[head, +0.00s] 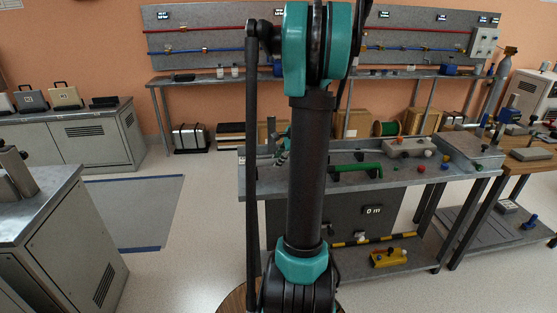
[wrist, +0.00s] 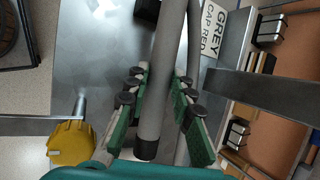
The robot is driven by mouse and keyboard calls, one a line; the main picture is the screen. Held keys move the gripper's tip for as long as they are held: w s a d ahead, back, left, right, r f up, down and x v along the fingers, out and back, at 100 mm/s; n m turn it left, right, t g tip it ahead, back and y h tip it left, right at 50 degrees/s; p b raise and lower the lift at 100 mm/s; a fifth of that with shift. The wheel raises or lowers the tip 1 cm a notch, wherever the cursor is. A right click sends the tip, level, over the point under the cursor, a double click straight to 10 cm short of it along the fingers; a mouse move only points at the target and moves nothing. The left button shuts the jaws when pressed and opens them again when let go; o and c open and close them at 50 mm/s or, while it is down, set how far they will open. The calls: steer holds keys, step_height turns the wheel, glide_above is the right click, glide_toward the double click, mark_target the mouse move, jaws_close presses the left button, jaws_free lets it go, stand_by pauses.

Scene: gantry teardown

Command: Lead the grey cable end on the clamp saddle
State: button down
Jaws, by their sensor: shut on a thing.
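In the wrist view, my gripper (wrist: 161,85) is shut on the grey cable (wrist: 163,75), with green-padded fingers on both sides of it. The cable's dark end (wrist: 146,149) points toward the bottom of the picture, near my palm. A second grey length (wrist: 195,42) runs beside and behind the held one; I cannot tell whether it is the same cable. A white label (wrist: 213,20) reading "GREY CAP RED" lies at the top. I cannot make out the clamp saddle with certainty in either view. In the head view, my arm hides most of the area around the gripper.
A grey workbench (head: 457,181) stands ahead with a green bar (head: 358,168) and small coloured balls on it. A yellow knob (wrist: 71,143) shows at lower left in the wrist view. A wooden-topped table (head: 529,155) stands at right. Open floor lies at left.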

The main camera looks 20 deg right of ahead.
steer(key=shift+f, duration=0.1)
steer(key=shift+f, duration=0.55)
steer(key=shift+f, duration=0.3)
stand_by(0.6)
steer(key=c, duration=1.2)
jaws_free()
step_height(320, 180, up, 10)
steer(key=shift+f, duration=0.1)
